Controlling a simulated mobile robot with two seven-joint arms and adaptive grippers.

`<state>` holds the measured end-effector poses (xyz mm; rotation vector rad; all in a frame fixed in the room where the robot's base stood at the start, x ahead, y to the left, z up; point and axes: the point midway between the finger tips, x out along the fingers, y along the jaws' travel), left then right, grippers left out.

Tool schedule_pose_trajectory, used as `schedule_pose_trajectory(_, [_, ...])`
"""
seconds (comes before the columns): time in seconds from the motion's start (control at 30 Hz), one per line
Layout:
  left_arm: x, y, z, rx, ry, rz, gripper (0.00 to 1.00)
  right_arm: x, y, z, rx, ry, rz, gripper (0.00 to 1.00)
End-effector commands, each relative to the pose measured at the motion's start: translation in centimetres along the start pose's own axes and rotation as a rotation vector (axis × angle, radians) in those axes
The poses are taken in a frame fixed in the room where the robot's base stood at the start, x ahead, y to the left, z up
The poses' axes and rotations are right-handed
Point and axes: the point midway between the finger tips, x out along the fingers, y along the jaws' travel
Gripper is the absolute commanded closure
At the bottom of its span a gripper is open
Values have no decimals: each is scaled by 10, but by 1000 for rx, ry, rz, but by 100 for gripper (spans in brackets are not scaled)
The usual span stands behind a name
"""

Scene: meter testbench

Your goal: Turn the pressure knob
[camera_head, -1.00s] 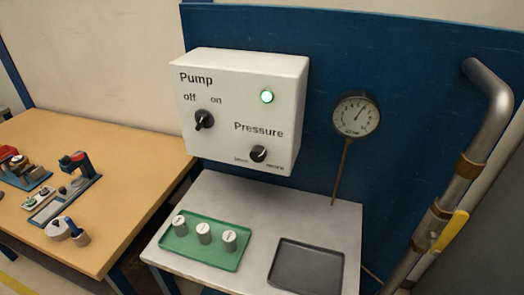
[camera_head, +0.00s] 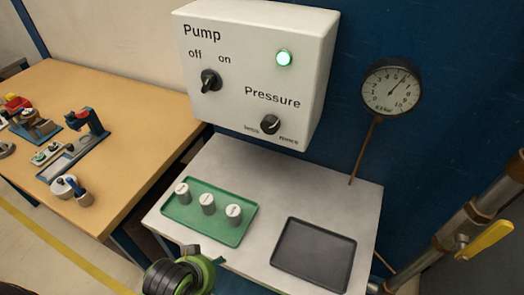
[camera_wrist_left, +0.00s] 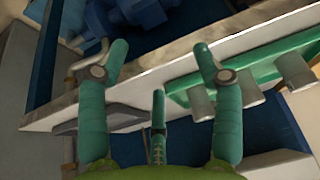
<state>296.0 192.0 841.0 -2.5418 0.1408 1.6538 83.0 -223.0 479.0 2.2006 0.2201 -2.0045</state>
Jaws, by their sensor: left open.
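The pressure knob (camera_head: 270,124) is a small black knob with a light pointer at the lower right of the white pump box (camera_head: 240,95). The pump switch (camera_head: 210,80) is a larger black knob at the upper left, its handle near upright. The round gauge (camera_head: 391,87) hangs right of the box, its needle pointing up and right. My left gripper (camera_head: 205,268) is at the bottom of the head view, below the shelf's front edge and well apart from the knob. In the left wrist view its green fingers (camera_wrist_left: 160,55) are spread and empty. My right gripper is not in view.
The grey shelf (camera_head: 262,205) under the box holds a green tray (camera_head: 232,236) with three white-topped cylinders and an empty dark tray (camera_head: 313,255). A pipe with a yellow lever (camera_head: 485,240) stands at the right. A wooden table (camera_head: 110,100) with fixtures is at the left.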

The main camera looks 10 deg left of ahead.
Motion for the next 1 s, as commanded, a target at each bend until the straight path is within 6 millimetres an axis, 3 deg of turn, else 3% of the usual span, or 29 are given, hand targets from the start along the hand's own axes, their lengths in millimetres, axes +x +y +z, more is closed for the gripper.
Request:
schedule_pose_trajectory(0.03, [-4, -1, -30, -16, 101, -9, 34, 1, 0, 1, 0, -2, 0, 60])
schedule_pose_trajectory(0.27, [-28, 1, -132, -91, 485, -4, 34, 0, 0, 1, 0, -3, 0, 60])
schedule_pose_trajectory(0.4, [-64, 8, -199, -125, 762, 39, 34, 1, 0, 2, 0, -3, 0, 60])
schedule_pose_trajectory(0.5, [-96, 17, -237, -138, 946, 88, 34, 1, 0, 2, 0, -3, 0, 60])
schedule_pose_trajectory(0.7, [-134, 28, -269, -143, 1135, 159, 34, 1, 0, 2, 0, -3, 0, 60])
schedule_pose_trajectory(1.0, [-127, 31, -305, -142, 1154, 166, 34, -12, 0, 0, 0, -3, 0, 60])
